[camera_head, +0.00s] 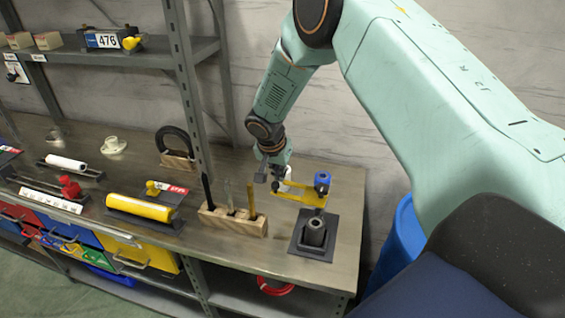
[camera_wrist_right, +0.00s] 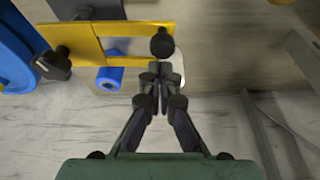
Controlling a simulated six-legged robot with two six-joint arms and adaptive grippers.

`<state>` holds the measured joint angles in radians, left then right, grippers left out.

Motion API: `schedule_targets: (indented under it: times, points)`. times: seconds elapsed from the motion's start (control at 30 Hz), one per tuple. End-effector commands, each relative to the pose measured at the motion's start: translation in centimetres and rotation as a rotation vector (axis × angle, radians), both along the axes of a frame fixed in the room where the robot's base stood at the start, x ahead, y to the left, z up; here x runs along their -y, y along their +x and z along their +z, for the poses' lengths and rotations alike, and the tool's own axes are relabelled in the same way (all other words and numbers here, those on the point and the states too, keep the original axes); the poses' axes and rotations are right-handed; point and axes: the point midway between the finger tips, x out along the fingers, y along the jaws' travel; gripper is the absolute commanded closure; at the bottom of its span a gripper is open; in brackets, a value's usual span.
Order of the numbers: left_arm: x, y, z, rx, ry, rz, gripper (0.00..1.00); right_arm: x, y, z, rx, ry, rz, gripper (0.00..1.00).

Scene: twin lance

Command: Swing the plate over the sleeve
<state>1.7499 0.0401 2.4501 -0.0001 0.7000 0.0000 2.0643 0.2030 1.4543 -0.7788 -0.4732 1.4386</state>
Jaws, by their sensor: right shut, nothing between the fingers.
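The yellow plate (camera_head: 313,199) is a flat arm over the right end of the bench. It also shows in the right wrist view (camera_wrist_right: 130,29), with a black knob (camera_wrist_right: 162,43) at one end. A dark grey upright cylinder (camera_head: 315,234), which looks like the sleeve, stands on a black base in front of the plate; the plate is behind it, not over it. My right gripper (camera_head: 275,179) is at the plate's left end. In the wrist view its fingertips (camera_wrist_right: 160,70) are together and empty, close to the knob; I cannot tell whether they touch. My left gripper is not in view.
A blue cylinder (camera_head: 322,182) is by the plate's right end. A wooden block (camera_head: 232,219) with upright tools stands left of the sleeve. A shelf post (camera_head: 188,85) rises further left. A blue barrel (camera_head: 404,232) stands beyond the bench's right edge.

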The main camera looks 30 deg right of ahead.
Motion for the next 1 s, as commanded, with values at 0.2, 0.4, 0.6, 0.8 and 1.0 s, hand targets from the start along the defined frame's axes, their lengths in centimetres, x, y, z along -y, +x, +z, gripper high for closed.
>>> schedule_targets:
  times: [0.2,0.4,0.6,0.8,1.0]
  points:
    - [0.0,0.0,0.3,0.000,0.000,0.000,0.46,-0.6,-0.4,0.1,0.002,0.001,-0.001,1.00]
    - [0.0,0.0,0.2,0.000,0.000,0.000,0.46,-0.6,-0.4,0.0,0.001,0.001,-0.002,1.00]
    - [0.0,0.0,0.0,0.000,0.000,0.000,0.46,-0.7,-0.5,0.0,0.001,0.001,0.014,1.00]
    - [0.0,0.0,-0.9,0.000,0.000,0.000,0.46,-1.2,-1.0,-0.2,0.001,0.002,0.091,1.00]
    - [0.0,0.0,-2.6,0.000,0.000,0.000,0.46,-2.2,-2.0,-0.3,0.001,0.003,0.243,1.00]
